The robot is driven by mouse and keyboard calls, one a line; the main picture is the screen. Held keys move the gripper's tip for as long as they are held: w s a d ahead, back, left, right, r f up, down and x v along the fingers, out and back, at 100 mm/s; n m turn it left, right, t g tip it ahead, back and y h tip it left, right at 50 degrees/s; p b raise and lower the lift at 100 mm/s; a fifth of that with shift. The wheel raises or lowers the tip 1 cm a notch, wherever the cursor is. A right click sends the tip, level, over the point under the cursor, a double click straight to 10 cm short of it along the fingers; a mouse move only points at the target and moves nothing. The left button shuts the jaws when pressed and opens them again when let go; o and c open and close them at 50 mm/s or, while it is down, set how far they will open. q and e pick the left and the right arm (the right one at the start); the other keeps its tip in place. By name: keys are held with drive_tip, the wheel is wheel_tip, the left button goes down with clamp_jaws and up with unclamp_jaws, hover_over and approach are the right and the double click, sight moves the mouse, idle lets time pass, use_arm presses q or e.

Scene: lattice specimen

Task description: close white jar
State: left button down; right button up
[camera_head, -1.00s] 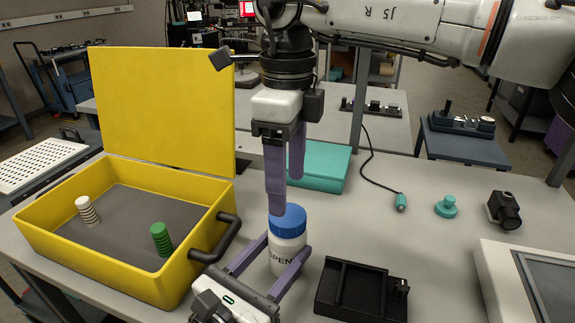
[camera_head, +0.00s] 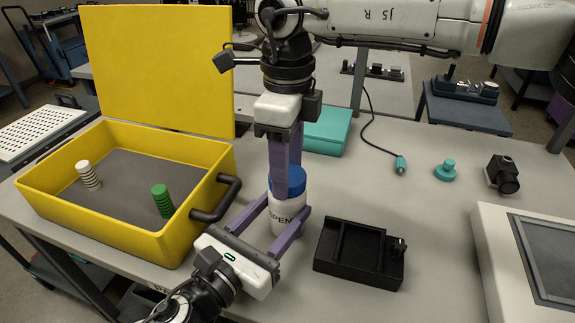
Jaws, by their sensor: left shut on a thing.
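The white jar (camera_head: 289,211) stands upright on the table, with dark lettering on its front. Its blue lid (camera_head: 298,186) sits on top of it; how tightly it is seated cannot be seen. My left gripper (camera_head: 288,226) is shut on the jar's body from the front, one purple finger along each side. My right gripper (camera_head: 288,180) points straight down over the jar. Its near finger overlaps the front of the lid, and its far finger is partly hidden behind the lid. Whether these fingers press on the lid cannot be told.
A yellow open case (camera_head: 110,225) with a white and a green ribbed stack stands left, its handle close to my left gripper. A black tray (camera_head: 335,268) lies right of the jar. A teal box (camera_head: 328,130) is behind. Table space right of the jar is partly clear.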

drive_tip(key=o, duration=1.2)
drive_tip(key=shift+c, duration=0.2)
wheel_tip(320, 180, up, 12)
use_arm(q)
drive_tip(key=c, duration=0.7)
unclamp_jaws()
